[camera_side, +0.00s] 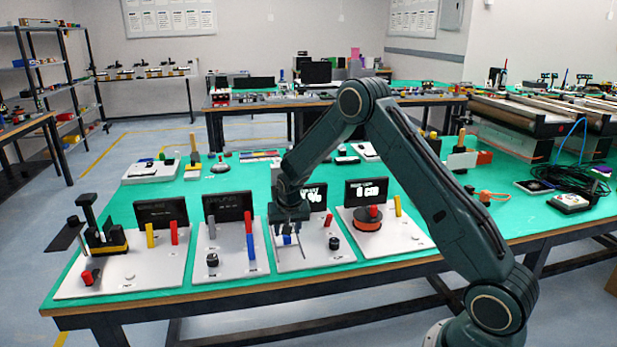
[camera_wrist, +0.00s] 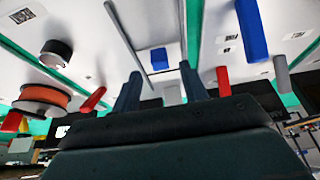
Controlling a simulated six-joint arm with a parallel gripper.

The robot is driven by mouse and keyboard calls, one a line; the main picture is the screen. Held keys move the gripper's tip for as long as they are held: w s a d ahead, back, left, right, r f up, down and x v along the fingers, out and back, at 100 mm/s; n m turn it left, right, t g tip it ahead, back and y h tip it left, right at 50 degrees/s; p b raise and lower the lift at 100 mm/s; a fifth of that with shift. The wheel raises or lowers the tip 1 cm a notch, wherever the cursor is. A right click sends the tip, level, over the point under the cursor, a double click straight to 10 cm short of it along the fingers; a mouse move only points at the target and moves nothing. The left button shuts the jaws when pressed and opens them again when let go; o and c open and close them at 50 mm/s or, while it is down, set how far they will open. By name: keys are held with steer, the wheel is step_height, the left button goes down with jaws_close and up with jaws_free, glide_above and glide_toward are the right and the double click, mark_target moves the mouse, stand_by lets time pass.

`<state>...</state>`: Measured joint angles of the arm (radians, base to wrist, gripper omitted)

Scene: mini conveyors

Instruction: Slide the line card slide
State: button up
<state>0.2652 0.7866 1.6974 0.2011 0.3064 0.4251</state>
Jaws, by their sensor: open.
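A small blue block (camera_side: 287,240) sits between two thin rails on the third white panel; it looks like the slide, though I cannot read its label. In the wrist view the blue block (camera_wrist: 159,59) lies between two grey rails, just ahead of my fingertips. My gripper (camera_side: 289,218) points down over the panel, above the block, with its lower end near the block in the side view. In the wrist view my gripper (camera_wrist: 160,88) has its two fingers apart, with nothing held between them. The rear of the panel is partly hidden by my gripper.
A black knob (camera_side: 334,243) stands right of the rails. A blue handle (camera_side: 250,240) and red handle stand on the panel to the left. An orange spool (camera_side: 367,218) sits on the right panel. Dark display screens (camera_side: 228,207) stand behind the panels.

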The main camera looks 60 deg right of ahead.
steer(key=v, duration=1)
steer(key=shift+r, duration=0.2)
steer(key=shift+s+a+r, duration=0.1)
steer(key=shift+a, duration=0.05)
steer(key=s+a+r+n+t+y, duration=0.1)
steer(key=s+a+r+n, duration=0.1)
steer(key=s+a+r, duration=0.4)
steer(key=s+a+r+n+t+y, duration=0.15)
steer(key=s+a+r, duration=0.25)
steer(key=s+r, duration=0.45)
steer(key=s+a+n, duration=0.2)
steer(key=s+a, duration=0.1)
steer(key=s, duration=0.5)
steer(key=s+a+r+n, duration=0.1)
steer(key=s+a+n, duration=0.2)
steer(key=s, duration=0.6)
steer(key=shift+s+a+r+y, duration=0.3)
steer(key=shift+r+y, duration=0.05)
